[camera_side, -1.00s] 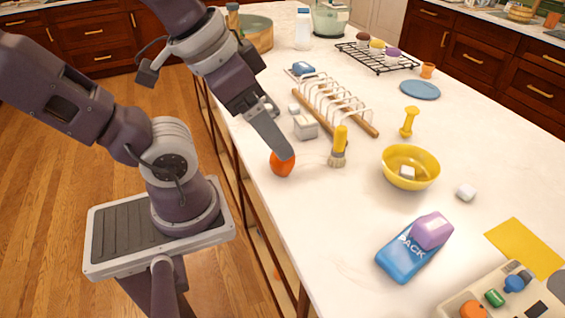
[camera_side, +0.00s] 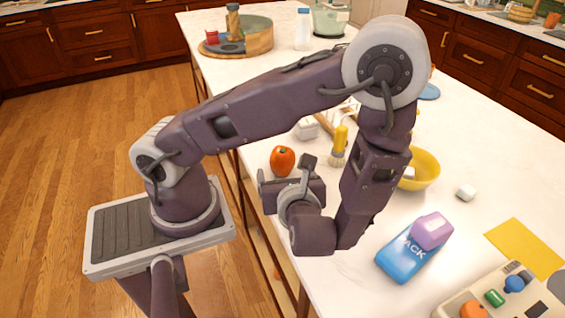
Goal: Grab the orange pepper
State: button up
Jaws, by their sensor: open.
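The orange pepper (camera_side: 282,161), red-orange with a small stem on top, stands on the white counter near its left edge. My gripper (camera_side: 272,190) is just in front of the pepper, lower in the picture. It is open, with no object visible in it. Its fingertips are largely hidden by my wrist, so I cannot tell the exact gap to the pepper.
A yellow-handled brush (camera_side: 340,141) and a white block (camera_side: 306,128) lie near the pepper. My arm partly covers the yellow bowl (camera_side: 425,171) and the rack. A blue pack (camera_side: 402,260) with a purple block (camera_side: 432,231) lies at the front right.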

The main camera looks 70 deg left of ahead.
aim_at(283, 164)
jog(key=x, duration=0.7)
jog(key=shift+w, duration=0.3)
jog(key=shift+d+r, duration=0.1)
jog(key=c, duration=1.6)
